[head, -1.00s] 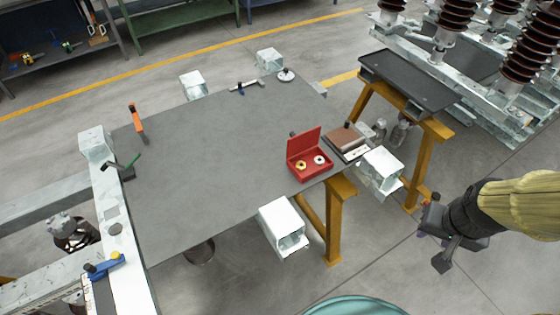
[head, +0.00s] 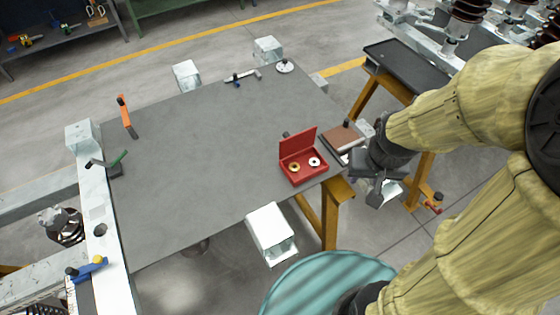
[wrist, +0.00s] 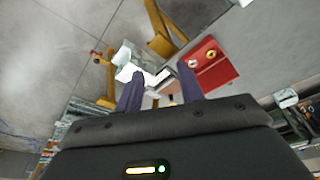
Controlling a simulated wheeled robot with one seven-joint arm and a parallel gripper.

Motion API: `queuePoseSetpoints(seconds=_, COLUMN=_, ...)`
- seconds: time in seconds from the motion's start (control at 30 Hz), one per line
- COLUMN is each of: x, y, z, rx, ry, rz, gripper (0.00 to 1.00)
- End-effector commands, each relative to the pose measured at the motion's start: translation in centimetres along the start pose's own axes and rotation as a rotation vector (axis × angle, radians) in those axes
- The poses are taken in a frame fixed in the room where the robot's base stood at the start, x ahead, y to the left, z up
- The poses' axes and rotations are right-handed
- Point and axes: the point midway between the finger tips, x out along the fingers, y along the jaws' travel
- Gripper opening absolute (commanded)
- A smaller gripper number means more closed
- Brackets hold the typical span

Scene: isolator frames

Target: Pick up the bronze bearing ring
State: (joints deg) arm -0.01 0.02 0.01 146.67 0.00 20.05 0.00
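The bronze bearing ring (head: 294,167) lies in the left part of an open red box (head: 296,182) near the right edge of the grey table (head: 200,150). A pale ring (head: 314,161) lies beside it on the right. In the wrist view the bronze ring (wrist: 211,54) and the pale ring sit in the red box (wrist: 222,72), to the right of my fingers. My gripper (head: 373,195) is off the table's right edge, to the right of the box and apart from it. In the wrist view its two fingers (wrist: 160,80) are spread with nothing held.
A brown book-like block (head: 342,137) on a dark base is right of the box. The box's lid (head: 298,142) stands raised at its back. A white metal block (head: 270,232) is at the table's front edge. The middle of the table is clear.

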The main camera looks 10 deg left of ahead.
Motion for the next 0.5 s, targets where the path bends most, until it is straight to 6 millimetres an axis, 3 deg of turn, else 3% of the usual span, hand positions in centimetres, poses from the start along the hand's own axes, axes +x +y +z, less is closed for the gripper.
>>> queuePoseSetpoints(seconds=0.5, x=0.09, y=-0.08, z=-0.1, rx=-0.022, ry=0.0, rz=0.001, gripper=0.38)
